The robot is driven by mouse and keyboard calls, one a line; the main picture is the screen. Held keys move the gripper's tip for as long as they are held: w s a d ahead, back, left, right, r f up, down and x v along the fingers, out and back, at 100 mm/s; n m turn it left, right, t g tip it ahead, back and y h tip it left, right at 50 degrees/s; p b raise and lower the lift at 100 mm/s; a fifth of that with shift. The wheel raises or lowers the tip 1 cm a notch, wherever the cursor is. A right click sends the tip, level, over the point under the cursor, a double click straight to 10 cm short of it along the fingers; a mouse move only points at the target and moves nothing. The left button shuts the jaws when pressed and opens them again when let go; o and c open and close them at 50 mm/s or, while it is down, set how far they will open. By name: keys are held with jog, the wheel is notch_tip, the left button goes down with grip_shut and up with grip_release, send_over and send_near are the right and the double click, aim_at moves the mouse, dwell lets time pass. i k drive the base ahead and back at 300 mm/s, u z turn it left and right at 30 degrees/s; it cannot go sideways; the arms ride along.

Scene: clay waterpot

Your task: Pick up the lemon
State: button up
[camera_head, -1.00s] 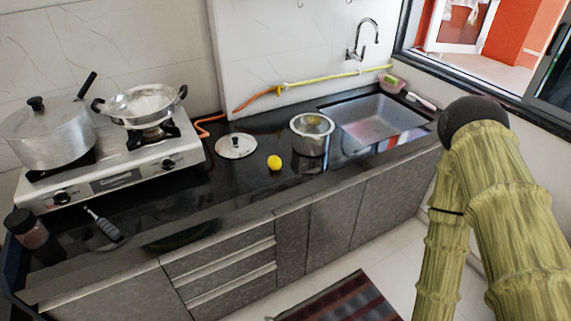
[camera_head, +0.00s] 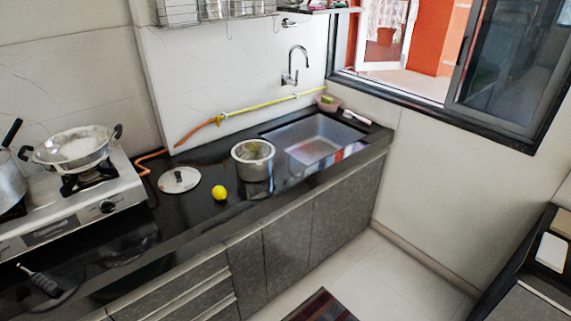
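The yellow lemon (camera_head: 219,192) lies on the dark countertop, between a flat round lid on its left and a metal pot on its right. It sits near the middle of the counter's depth, with nothing covering it. My gripper and arm are not in the head view now.
The metal pot (camera_head: 253,160) stands close behind and right of the lemon; the lid (camera_head: 179,180) lies to its left. A sink (camera_head: 312,139) is further right. The stove (camera_head: 75,206) with a wok (camera_head: 72,149) is at left. A striped rug (camera_head: 322,307) lies on the floor.

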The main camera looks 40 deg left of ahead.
aim_at(219, 193)
jog(key=z, duration=0.45)
jog(key=i, duration=1.65)
jog(key=u, duration=3.15)
